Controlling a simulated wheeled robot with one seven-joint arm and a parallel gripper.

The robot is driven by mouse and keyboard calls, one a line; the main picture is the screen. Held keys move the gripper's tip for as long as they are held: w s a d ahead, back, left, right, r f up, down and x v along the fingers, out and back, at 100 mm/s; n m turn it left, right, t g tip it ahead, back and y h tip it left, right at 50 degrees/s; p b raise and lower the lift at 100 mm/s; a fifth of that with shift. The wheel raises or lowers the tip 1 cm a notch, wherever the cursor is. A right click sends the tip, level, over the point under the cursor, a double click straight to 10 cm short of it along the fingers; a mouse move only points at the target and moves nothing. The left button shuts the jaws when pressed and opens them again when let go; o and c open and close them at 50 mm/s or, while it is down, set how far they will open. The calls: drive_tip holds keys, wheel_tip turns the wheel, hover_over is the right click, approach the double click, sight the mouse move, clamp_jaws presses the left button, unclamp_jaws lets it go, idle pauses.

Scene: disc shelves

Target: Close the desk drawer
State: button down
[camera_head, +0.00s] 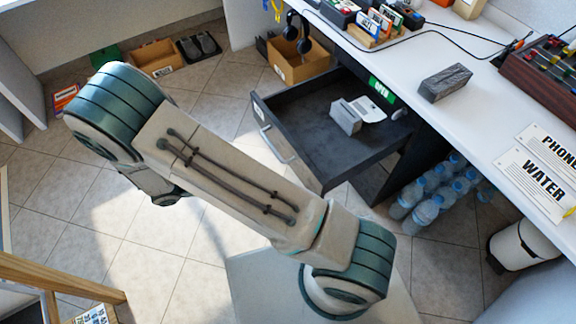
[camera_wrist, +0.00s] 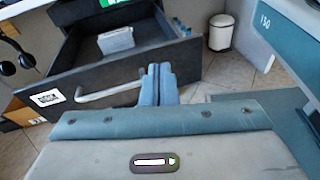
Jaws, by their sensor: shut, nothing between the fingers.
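The desk drawer (camera_head: 318,122) is a dark drawer pulled out from under the white desk (camera_head: 455,107). A small white box and a paper lie inside it. In the wrist view the drawer front (camera_wrist: 50,107) has a silver bar handle (camera_wrist: 110,92) and a white label. My gripper (camera_wrist: 158,75) is shut and empty. Its fingertips show in front of the drawer front, just right of the handle; I cannot tell whether they touch it. In the head view my gripper is hidden behind my arm, and the handle (camera_head: 278,145) shows on the drawer's left side.
Several water bottles (camera_head: 432,190) stand on the floor under the desk. A white bin (camera_head: 518,246) is at the right. A cardboard box (camera_head: 296,68) with headphones above it stands beyond the drawer. Tiled floor left of the drawer is mostly open. A wooden frame (camera_head: 60,275) is at lower left.

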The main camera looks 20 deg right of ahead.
sight(298, 155)
wheel_tip(298, 155, down, 6)
drive_tip(key=a+n+t+h+b, duration=0.2)
drive_tip(key=n+t, duration=0.1)
drive_tip(key=x, duration=1.3)
drive_tip(key=shift+w+a+b, duration=0.1)
drive_tip(key=shift+w+b, duration=0.1)
drive_tip(key=shift+b, duration=0.2)
drive_tip(key=shift+w+d, duration=0.1)
drive_tip(key=shift+d, duration=0.35)
